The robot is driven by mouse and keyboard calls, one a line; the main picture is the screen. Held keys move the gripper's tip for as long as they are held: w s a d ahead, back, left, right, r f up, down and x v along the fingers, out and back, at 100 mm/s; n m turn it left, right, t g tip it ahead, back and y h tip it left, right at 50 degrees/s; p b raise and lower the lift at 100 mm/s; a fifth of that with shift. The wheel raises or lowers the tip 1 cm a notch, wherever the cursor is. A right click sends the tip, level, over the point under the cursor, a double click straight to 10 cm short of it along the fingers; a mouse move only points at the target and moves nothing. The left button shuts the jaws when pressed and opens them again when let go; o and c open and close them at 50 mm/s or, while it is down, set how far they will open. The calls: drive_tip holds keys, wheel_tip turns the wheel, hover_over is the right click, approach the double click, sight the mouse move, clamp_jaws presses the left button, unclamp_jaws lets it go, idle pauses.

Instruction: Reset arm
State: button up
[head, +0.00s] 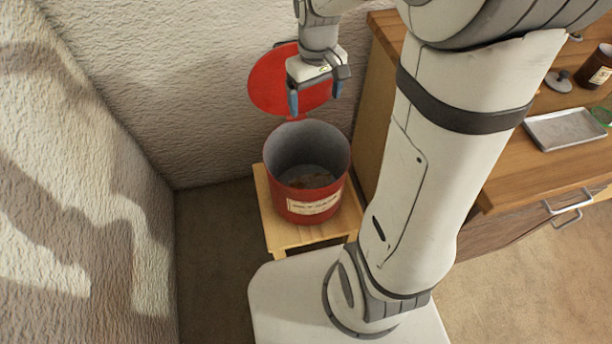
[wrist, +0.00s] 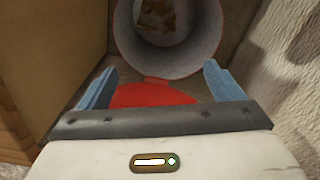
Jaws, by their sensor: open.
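My gripper (head: 315,95) is open and empty, its two blue fingers pointing down above a red bin (head: 310,196). In the wrist view my gripper (wrist: 158,88) shows its fingers spread apart. The bin is upright with its mouth open, a pale label on its front and something brownish at the bottom. Its round red lid (head: 268,84) is raised behind the gripper, against the wall side. In the wrist view the lid (wrist: 150,96) shows between the fingers, and the grey inside of the bin (wrist: 200,45) lies beyond. I cannot tell whether a finger touches the lid.
The bin stands on a low wooden stool (head: 285,238). A wooden cabinet (head: 500,180) on the right carries a metal tray (head: 565,129), a brown jar (head: 596,68) and a small dark lid (head: 559,81). Textured walls (head: 150,90) close in behind and at left. Some floor at lower left is clear.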

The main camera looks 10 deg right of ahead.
drive_tip(key=shift+r, duration=0.1)
idle(0.3)
drive_tip(key=s+r+m+t+p, duration=0.2)
drive_tip(key=s+r+p, duration=0.5)
drive_tip(key=s+r, duration=0.5)
drive_tip(key=shift+s+r+m+t, duration=0.3)
drive_tip(key=shift+s+m, duration=0.4)
drive_tip(key=shift+s, duration=0.25)
drive_tip(key=shift+d, duration=0.1)
